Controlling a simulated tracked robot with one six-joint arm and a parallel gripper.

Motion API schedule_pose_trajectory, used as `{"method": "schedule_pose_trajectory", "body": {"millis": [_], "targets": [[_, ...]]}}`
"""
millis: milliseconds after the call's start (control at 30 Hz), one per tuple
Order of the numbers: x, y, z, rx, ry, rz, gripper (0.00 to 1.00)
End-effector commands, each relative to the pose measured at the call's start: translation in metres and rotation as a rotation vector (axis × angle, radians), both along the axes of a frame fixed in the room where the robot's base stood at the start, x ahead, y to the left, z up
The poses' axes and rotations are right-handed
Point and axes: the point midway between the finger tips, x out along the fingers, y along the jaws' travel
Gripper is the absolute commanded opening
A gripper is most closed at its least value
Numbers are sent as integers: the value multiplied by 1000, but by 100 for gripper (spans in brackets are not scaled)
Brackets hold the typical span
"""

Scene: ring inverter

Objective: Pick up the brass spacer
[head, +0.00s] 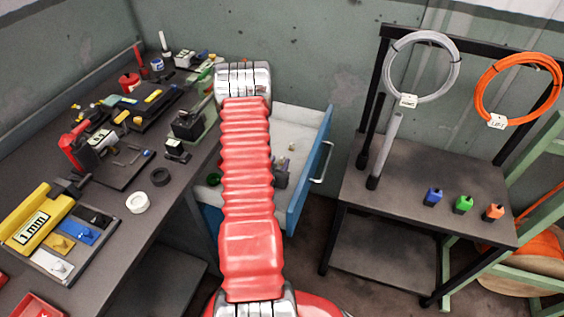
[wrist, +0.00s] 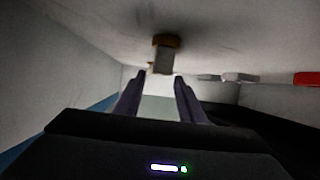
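In the wrist view, a small upright piece with a brass-coloured end and a pale grey body (wrist: 165,45) stands against the white drawer surface; it looks like the brass spacer. My gripper (wrist: 160,77) has its two dark fingers apart with a gap between them. The piece lies just beyond the fingertips, roughly in line with the gap; I cannot tell whether they touch. In the head view, the open drawer (head: 300,117) is partly hidden behind my red arm. A small pale brassy item (head: 291,147) shows inside it; I cannot tell if it is the same piece.
The blue drawer front (head: 316,170) and the drawer walls close in around my gripper. A grey piece (wrist: 240,77) and a red one (wrist: 306,78) lie farther right in the wrist view. A cluttered workbench (head: 180,205) is left; a dark rack table (head: 400,215) is right.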

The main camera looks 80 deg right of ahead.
Motion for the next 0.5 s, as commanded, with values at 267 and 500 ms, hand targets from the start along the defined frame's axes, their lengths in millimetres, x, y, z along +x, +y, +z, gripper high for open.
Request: {"method": "schedule_pose_trajectory", "body": {"millis": [267, 500], "targets": [[-1, -33, -14, -1, -1, 0, 36], [-1, -48, -20, 0, 0, 1, 36]]}}
